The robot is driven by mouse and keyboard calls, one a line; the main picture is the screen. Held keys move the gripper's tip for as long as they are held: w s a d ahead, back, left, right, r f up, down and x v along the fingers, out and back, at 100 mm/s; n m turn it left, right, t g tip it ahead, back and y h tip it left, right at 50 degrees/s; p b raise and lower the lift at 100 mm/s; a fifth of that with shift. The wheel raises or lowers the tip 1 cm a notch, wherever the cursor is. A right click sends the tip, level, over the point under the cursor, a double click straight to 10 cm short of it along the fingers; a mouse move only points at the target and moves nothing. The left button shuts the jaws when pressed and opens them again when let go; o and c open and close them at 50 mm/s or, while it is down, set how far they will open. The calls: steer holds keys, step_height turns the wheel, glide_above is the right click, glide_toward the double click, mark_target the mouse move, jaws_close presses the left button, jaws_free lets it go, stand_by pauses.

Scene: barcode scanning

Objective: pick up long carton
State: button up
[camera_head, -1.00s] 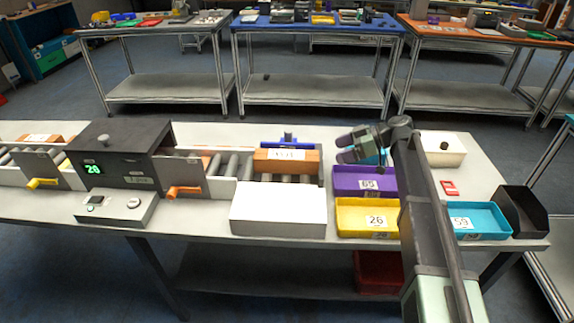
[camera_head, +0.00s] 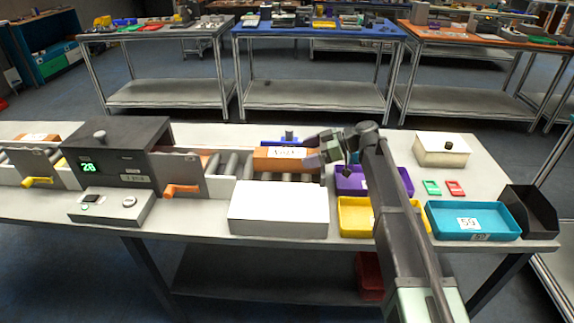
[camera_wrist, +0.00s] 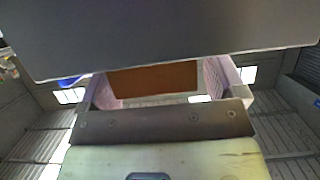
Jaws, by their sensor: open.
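In the wrist view, the brown carton face (camera_wrist: 153,79) shows between the two spread pale fingers of my gripper (camera_wrist: 160,88). I cannot tell whether either finger touches it.
A white box (camera_head: 280,210) stands in front of the conveyor. Purple (camera_head: 350,187), yellow (camera_head: 352,222) and blue (camera_head: 470,222) bins stand to the right, with a black bin (camera_head: 530,215) beyond. A dark scanner housing (camera_head: 120,150) spans the conveyor at left.

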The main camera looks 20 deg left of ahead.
steer(key=shift+a+f, duration=0.15)
steer(key=shift+a, duration=0.1)
steer(key=shift+d, duration=0.1)
steer(key=c, duration=1.4)
step_height(320, 180, up, 20)
steer(key=p, duration=2)
